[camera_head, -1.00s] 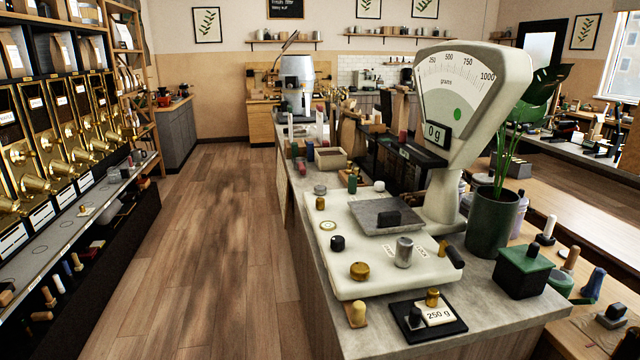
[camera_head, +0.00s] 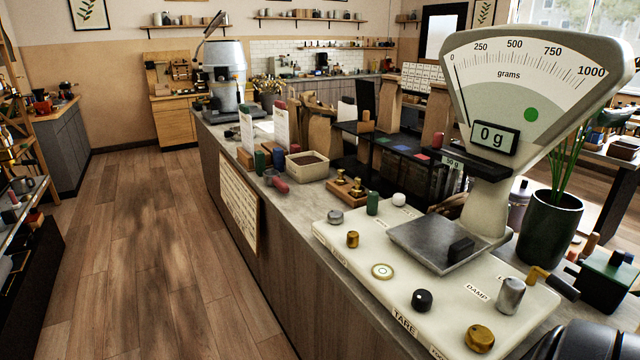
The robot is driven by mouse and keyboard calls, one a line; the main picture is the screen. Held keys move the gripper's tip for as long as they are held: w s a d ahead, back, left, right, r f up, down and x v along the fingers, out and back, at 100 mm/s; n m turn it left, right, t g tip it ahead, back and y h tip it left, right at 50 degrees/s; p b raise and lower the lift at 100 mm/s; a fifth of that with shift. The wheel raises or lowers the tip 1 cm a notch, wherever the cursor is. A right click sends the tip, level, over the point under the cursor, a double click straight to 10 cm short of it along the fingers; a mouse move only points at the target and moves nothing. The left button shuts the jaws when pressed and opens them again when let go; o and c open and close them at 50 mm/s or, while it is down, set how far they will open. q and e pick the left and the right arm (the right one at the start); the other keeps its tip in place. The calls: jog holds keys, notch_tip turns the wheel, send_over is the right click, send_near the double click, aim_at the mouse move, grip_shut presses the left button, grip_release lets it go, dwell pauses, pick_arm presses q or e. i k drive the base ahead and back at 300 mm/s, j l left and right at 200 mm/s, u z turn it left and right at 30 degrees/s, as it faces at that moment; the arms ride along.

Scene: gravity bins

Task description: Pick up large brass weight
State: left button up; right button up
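Two small brass weights with knobs stand in a wooden block (camera_head: 348,190) on the counter, behind the scale's white base. The right one (camera_head: 357,187) and the left one (camera_head: 340,177) look close in size; I cannot tell which is the large brass weight. The scale (camera_head: 500,120) reads 0 g, and a black block sits on its grey pan (camera_head: 425,240). Brass-coloured pieces (camera_head: 353,239) and (camera_head: 480,338) on the white base look like knobs. Neither gripper shows. A dark rounded shape at the bottom right corner may be part of my arm.
The long counter (camera_head: 300,215) carries a bin of dark grounds (camera_head: 307,166), paper bags (camera_head: 311,122) and small bottles. A green plant pot (camera_head: 548,230) and a dark green box (camera_head: 604,280) stand right of the scale. The wooden floor (camera_head: 150,240) on the left is clear.

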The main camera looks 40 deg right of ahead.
aim_at(357, 191)
jog(key=i+z, duration=0.4)
jog(key=i+j+z, duration=0.15)
jog(key=i+z, duration=0.2)
jog(key=i, duration=0.2)
jog(key=i+j+z, duration=0.5)
jog(key=z, duration=0.35)
jog(key=i+j+z, duration=0.2)
jog(key=z, duration=0.2)
jog(key=i+j+z, duration=0.25)
jog(key=z, duration=0.2)
jog(key=i+j+z, duration=0.15)
jog(key=z, duration=0.25)
jog(key=j, duration=0.1)
